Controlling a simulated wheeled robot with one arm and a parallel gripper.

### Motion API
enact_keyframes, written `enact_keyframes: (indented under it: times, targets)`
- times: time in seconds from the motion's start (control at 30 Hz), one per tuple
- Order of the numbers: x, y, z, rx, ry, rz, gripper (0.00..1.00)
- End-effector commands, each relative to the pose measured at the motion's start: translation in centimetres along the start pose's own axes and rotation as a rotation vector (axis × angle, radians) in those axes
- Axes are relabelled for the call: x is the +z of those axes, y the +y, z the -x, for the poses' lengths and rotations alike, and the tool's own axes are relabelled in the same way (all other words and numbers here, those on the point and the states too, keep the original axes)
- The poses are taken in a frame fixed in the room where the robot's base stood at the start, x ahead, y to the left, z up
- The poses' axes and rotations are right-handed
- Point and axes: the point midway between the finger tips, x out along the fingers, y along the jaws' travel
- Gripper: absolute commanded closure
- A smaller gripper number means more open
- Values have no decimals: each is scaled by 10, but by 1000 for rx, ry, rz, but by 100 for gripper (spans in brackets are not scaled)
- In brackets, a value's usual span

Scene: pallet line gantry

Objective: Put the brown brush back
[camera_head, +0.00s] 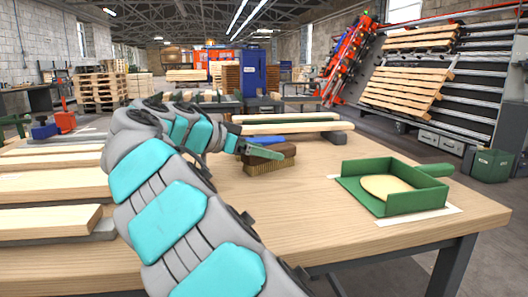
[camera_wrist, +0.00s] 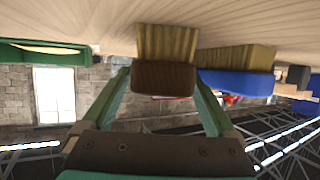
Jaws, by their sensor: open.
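The brown brush (camera_head: 281,157) stands on the wooden table, with its tan bristles down and brown back up. In the wrist view, which is upside down, its brown back (camera_wrist: 163,79) lies between the two green fingers of my gripper (camera_wrist: 165,88). The fingers are spread, with a gap visible on each side of the brush. In the head view my gripper (camera_head: 264,151) is at the brush and partly hides it. A blue brush (camera_head: 265,139) is just behind the brown one; it also shows in the wrist view (camera_wrist: 237,83).
A green dustpan-like tray (camera_head: 407,203) with a tan oval inside sits on a white sheet at the table's right. Wooden boards (camera_head: 285,128) lie behind the brushes, and more boards (camera_head: 50,186) lie at left. The table between brush and tray is clear.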

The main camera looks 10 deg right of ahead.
Motion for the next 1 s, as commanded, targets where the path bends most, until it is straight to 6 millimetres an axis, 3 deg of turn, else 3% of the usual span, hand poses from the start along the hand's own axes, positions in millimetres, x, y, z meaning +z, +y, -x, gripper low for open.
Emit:
enact_keyframes:
  times: [0.4,1.0]
  targets:
    - [0,-1,51,-4,0,-1,8]
    - [-2,0,96,-4,-1,3,8]
